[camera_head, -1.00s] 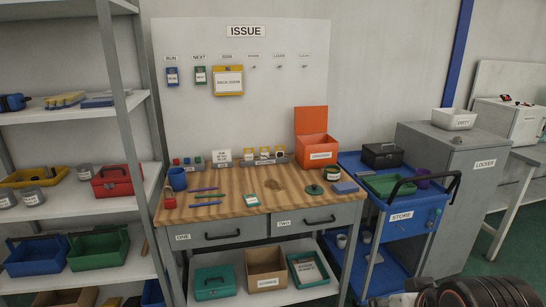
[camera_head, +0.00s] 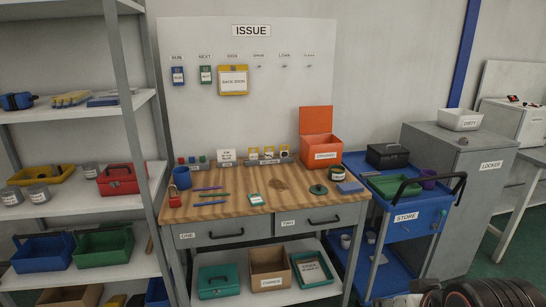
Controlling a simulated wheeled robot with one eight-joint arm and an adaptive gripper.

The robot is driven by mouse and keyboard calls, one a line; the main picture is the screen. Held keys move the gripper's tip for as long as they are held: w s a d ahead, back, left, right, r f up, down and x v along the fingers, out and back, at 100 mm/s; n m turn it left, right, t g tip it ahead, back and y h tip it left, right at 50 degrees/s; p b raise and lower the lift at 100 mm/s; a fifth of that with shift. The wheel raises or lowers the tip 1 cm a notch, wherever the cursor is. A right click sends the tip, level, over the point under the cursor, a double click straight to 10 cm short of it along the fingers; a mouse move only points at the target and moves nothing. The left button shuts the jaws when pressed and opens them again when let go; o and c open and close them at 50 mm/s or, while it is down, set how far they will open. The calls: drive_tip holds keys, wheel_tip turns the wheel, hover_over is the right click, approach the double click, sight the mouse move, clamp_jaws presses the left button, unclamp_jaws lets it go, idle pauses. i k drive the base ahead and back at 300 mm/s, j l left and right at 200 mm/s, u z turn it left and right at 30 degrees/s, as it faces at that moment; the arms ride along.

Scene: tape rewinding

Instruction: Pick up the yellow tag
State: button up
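A larger yellow-framed sign reading "BACK SOON" (camera_head: 233,81) hangs on the white board under "SIGN". I cannot tell which yellow piece is the tag in question. A dark rounded part of my arm shows at the bottom right corner. No gripper fingers show, and nothing is seen touching the tags.
An orange open bin (camera_head: 320,147), a blue cup (camera_head: 183,177), a red padlock (camera_head: 174,197) and pens share the bench. A blue cart (camera_head: 405,217) stands right, shelves (camera_head: 75,206) left.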

sight(268, 155)
drive_tip(key=i+j+z, duration=0.1)
drive_tip(key=i+j, duration=0.25)
drive_tip(key=i+j+z, duration=0.1)
drive_tip(key=i+j, duration=0.25)
drive_tip(key=i+j+z, duration=0.1)
drive_tip(key=i+j, duration=0.2)
drive_tip(key=i+j+z, duration=0.1)
drive_tip(key=i+j, duration=0.2)
drive_tip(key=j, duration=0.25)
drive_tip(key=i+j+z, duration=0.15)
drive_tip(key=i+j, duration=0.15)
drive_tip(key=j, duration=0.15)
drive_tip(key=i+j+z, duration=0.1)
drive_tip(key=i+j, duration=0.15)
drive_tip(key=j, duration=0.2)
